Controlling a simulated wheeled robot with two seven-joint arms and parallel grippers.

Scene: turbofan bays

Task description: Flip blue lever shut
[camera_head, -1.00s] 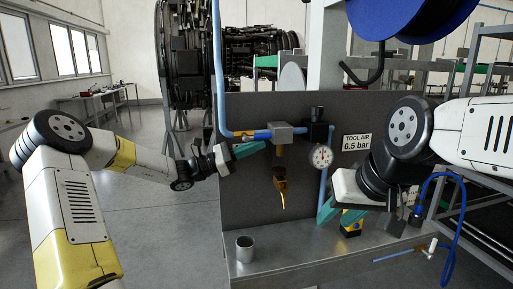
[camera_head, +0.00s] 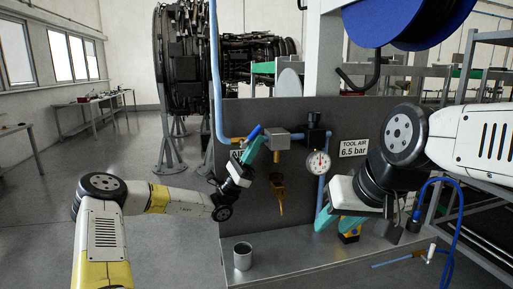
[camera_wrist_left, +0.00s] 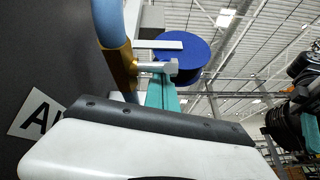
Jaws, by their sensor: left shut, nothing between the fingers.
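The blue lever (camera_head: 254,133) sits on the brass valve of the air line, left of the grey block (camera_head: 277,139). It tilts, its outer end up and to the right.
A light blue pipe (camera_head: 215,75) drops in from above. A metal cup (camera_head: 243,256) stands on the bench. A blue hose reel (camera_head: 425,22) is overhead.

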